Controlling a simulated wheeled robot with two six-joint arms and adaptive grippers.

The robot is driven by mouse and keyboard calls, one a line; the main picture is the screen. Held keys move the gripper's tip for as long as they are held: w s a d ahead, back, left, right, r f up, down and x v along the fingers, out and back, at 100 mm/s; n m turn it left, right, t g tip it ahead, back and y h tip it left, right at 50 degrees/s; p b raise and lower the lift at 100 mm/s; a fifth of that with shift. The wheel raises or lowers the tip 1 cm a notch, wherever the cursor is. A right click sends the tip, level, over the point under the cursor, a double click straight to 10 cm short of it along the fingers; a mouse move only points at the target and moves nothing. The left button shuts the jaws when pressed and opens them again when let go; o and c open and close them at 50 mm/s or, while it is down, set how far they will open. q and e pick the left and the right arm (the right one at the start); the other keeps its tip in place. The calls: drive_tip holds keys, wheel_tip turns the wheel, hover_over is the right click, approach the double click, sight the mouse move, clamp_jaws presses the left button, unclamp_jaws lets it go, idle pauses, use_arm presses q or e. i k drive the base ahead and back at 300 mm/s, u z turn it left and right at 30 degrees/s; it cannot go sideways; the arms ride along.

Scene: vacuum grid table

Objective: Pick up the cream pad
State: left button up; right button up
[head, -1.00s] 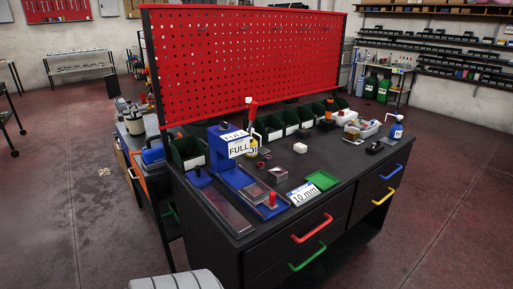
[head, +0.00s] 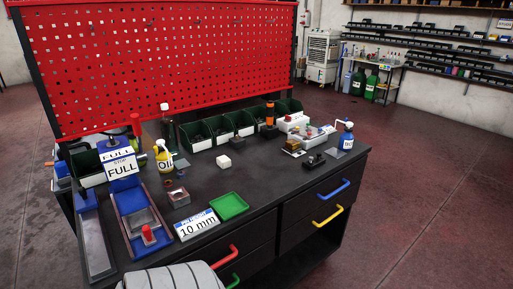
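A small cream-white block (head: 223,161), the thing that best matches the cream pad, sits on the dark table top (head: 262,184) near its middle. It stands apart from the other objects, with bare surface around it. It lies behind the green tray (head: 230,206) and in front of the row of dark green bins. Neither of my grippers shows in the head view, so their state is hidden.
The yellow oil bottle (head: 164,157), blue fixture (head: 121,168) and 10 mm sign (head: 197,224) stand left of the block. A blue spray bottle (head: 346,137) stands at right. A red pegboard (head: 160,60) rises behind. The table's front right is clear.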

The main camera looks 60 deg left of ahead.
sight(223, 161)
drive_tip(key=i, duration=2.35)
drive_tip(key=u, duration=3.4)
drive_tip(key=i, duration=0.85)
drive_tip(key=u, duration=0.05)
